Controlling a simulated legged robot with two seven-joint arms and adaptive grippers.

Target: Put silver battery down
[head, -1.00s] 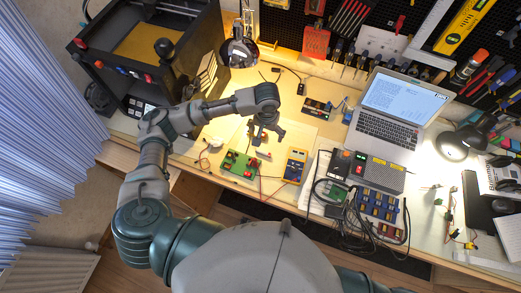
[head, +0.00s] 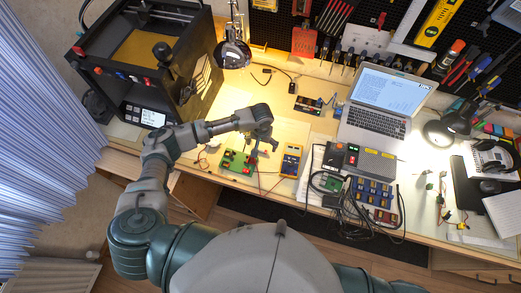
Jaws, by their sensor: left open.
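My left gripper (head: 262,143) hangs over the lit workbench (head: 218,110), fingers pointing down and apart. It is just above and right of a green circuit board (head: 232,166) with red parts, and left of a yellow and dark blue multimeter (head: 290,160). I cannot make out a silver battery; it may be too small to see or hidden by the gripper. Whether the fingertips touch the board or bench is not clear. My right gripper is not in view.
A black 3D printer (head: 185,95) stands at the left, beside a lamp (head: 234,54). An open laptop (head: 372,123), a charger (head: 350,158) with cables, and a tray of blue packs (head: 372,190) lie to the right. The pegboard (head: 280,30) is behind. Bench behind the gripper is mostly clear.

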